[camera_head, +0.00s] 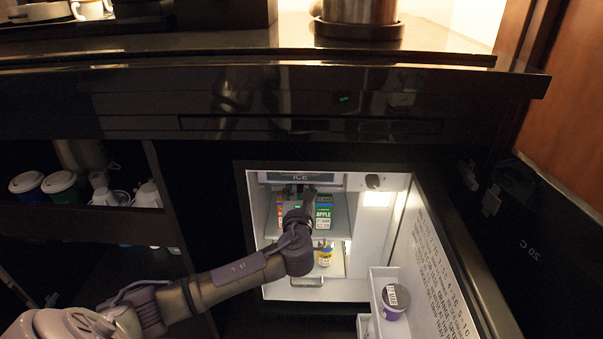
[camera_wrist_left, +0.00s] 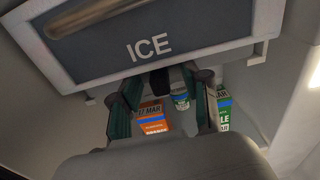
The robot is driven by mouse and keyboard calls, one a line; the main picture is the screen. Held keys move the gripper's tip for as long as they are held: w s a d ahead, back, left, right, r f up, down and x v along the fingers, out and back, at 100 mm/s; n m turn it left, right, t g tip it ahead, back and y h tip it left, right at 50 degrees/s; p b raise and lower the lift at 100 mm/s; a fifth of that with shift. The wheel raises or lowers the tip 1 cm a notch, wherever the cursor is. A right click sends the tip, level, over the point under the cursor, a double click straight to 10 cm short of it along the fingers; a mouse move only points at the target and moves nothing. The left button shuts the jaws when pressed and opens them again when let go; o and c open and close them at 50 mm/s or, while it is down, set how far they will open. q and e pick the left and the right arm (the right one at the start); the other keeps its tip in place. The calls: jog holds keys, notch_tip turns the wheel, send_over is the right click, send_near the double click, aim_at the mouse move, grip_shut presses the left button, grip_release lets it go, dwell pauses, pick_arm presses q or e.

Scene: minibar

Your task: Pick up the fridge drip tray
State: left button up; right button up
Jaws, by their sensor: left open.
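My left gripper (camera_head: 298,192) reaches into the open fridge, just below the ice compartment (camera_head: 300,178). The left wrist view shows its two fingers (camera_wrist_left: 160,85) spread apart, with no object clearly held between them. The ice compartment's front, marked ICE (camera_wrist_left: 148,47), is above the fingers. A pale rim (camera_wrist_left: 170,64) runs along its underside, with small brackets at its ends. I cannot tell whether this rim is the drip tray; no separate tray is clearly seen. A dark shape shows between the fingertips. My right gripper is not in view.
A yellow-labelled jar (camera_head: 324,257) is lower down.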

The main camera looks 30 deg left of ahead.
pick_arm(q)
grip_shut()
dwell(0.6)
